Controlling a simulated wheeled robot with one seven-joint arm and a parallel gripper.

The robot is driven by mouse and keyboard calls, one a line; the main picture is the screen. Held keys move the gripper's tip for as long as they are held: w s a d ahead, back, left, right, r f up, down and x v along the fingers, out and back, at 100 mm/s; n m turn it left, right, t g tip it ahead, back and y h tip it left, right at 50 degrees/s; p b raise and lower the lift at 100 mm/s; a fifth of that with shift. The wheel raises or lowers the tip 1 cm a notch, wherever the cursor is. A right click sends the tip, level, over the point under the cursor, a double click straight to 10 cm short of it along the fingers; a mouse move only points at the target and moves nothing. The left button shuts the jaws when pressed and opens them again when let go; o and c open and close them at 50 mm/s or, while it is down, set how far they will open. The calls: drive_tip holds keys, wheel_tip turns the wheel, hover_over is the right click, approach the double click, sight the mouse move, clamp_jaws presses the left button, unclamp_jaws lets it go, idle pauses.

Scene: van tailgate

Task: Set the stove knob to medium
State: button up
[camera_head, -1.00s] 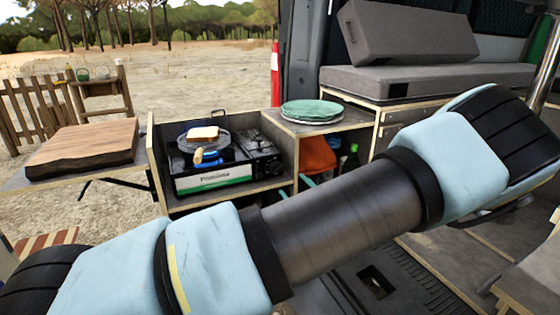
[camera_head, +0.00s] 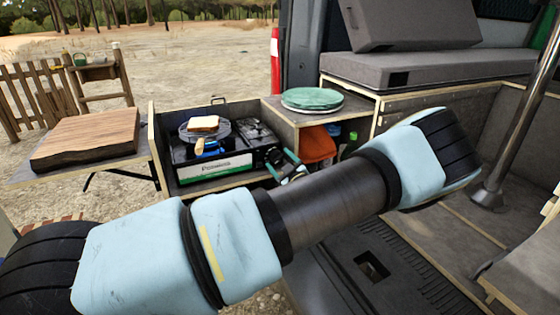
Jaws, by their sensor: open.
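The black camping stove (camera_head: 205,170) with its white and green front label stands in the open wooden box left of the van. A slice of bread (camera_head: 203,123) lies in a round pan (camera_head: 190,136) on it, with the pan's handle pointing toward me. My gripper (camera_head: 278,160) is open at the stove's right front corner, small in the picture and partly behind my arm. I cannot make out the stove knob; the gripper covers part of that corner. Whether the fingers touch the stove, I cannot tell.
A green round stack (camera_head: 312,98) sits on the shelf to the right, above an orange item (camera_head: 318,146) and a green bottle (camera_head: 350,143). A thick wooden board (camera_head: 88,138) lies on the side table at left. My arm crosses the foreground.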

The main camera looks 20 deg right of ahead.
clamp_jaws()
idle(0.5)
drive_tip(key=shift+m+b, duration=0.3)
drive_tip(key=shift+b, duration=0.05)
drive_tip(key=shift+f+m+b, duration=0.1)
drive_tip(key=shift+m+b, duration=0.4)
drive_tip(key=shift+m, duration=0.1)
drive_tip(key=m+b, duration=0.2)
drive_tip(key=m, duration=0.1)
drive_tip(key=shift+d, duration=0.1)
drive_tip(key=m, duration=0.6)
drive_tip(key=shift+d+b, duration=0.1)
drive_tip(key=shift+b, duration=0.25)
